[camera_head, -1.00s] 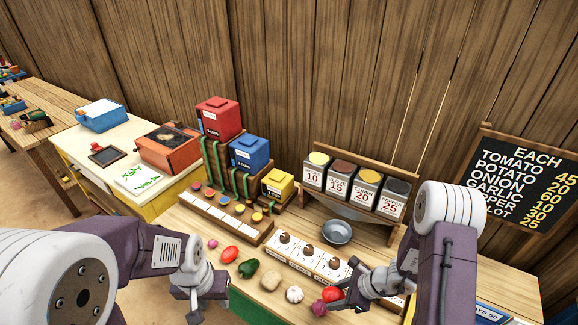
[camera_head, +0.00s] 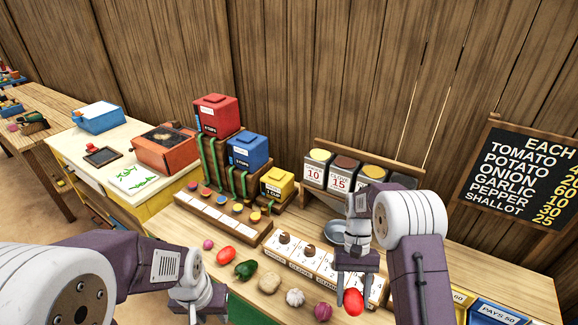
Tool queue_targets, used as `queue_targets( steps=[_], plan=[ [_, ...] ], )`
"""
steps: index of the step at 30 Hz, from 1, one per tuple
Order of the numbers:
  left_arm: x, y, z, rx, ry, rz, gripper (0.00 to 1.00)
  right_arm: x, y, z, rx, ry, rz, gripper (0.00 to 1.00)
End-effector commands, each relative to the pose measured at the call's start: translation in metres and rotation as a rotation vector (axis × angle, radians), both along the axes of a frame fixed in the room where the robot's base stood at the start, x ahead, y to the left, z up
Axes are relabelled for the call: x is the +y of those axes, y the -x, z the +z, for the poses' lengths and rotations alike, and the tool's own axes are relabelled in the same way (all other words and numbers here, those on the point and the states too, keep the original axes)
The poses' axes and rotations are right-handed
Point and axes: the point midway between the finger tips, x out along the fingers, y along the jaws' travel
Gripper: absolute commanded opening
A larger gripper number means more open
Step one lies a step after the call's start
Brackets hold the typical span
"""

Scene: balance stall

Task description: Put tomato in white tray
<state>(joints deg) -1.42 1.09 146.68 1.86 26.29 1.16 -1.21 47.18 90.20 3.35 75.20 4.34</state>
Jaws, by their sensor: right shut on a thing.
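A red tomato (camera_head: 353,302) is held at the fingertips of my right gripper (camera_head: 354,288), which points down in front of the white-carded board. The gripper hides part of the tomato. A second red tomato-like vegetable (camera_head: 226,254) lies on the table at the left of the vegetable row. My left gripper (camera_head: 197,307) is low at the front left, apart from the vegetables; its fingers are too unclear to tell whether they are open. I cannot make out a white tray for certain.
A potato (camera_head: 269,284), garlic (camera_head: 295,298) and red onion (camera_head: 322,311) lie in a row near a green pepper (camera_head: 246,269). A metal bowl (camera_head: 334,231) stands behind the carded board (camera_head: 300,258). Blue boxes (camera_head: 496,312) are at right.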

Motion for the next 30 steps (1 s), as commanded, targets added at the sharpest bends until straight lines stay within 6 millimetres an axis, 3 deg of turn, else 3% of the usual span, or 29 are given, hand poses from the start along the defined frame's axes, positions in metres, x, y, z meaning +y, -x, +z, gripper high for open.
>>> queue_targets(
  steps=[6,22,26,30],
  plan=[
    [0.000,0.000,-0.005,0.000,0.000,0.000,0.36,-0.020,-0.015,0.006,0.000,0.000,0.088,0.00],
    [0.000,0.000,-0.004,0.000,0.000,0.000,0.36,-0.020,-0.015,0.007,-0.001,-0.002,0.110,0.00],
    [0.000,0.000,-0.004,0.000,0.000,0.000,0.36,-0.024,-0.024,0.000,-0.001,-0.004,0.309,0.00],
    [0.000,0.000,-0.004,0.000,0.000,0.000,0.36,-0.046,-0.045,-0.009,0.001,-0.005,0.684,0.00]
  ],
)
